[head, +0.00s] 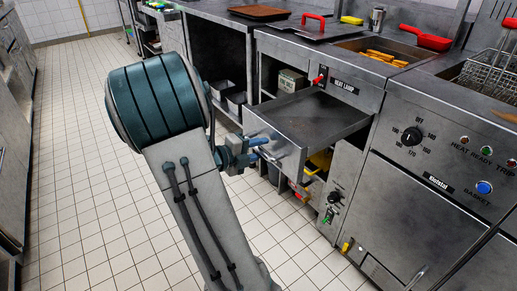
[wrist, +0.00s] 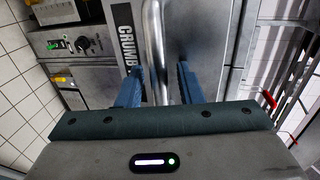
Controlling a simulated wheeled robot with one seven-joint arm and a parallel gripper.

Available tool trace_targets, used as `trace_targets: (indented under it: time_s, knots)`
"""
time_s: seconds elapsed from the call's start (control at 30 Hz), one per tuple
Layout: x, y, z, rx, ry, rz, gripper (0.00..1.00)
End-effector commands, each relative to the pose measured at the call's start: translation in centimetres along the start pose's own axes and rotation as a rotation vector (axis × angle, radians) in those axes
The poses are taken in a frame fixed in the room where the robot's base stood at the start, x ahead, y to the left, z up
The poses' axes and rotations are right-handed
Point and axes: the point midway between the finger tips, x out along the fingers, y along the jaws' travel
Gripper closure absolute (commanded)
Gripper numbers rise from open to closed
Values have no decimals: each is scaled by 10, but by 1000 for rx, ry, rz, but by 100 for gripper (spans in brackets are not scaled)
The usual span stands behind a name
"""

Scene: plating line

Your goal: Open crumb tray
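The crumb tray (head: 312,112) is a grey metal drawer, pulled well out of the counter below the heat lamp panel. Its inside looks bare. A metal bar handle (head: 287,151) runs along its front. In the wrist view the handle (wrist: 155,45) stands between my blue fingers, beside the partly covered "CRUMB" label (wrist: 126,38). My gripper (head: 264,148) is at the tray's front, with its fingers parted. In the wrist view my gripper (wrist: 159,85) shows gaps on both sides of the bar. How deep the bar sits between the fingers is unclear.
The heat lamp panel (head: 344,87) has a red switch. A fryer unit (head: 432,145) with a knob and basket stands at right. Below the tray are an open space with yellow items and a small knob panel (head: 335,197). Tiled floor (head: 85,150) is clear at left.

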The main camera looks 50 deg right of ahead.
Motion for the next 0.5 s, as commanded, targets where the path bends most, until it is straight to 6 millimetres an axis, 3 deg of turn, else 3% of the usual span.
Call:
trace_targets:
  time_s: [0.23,0.5]
  knots:
    - [-16,-2,1,-1,-3,0,67]
    - [-76,-3,1,-1,-6,0,67]
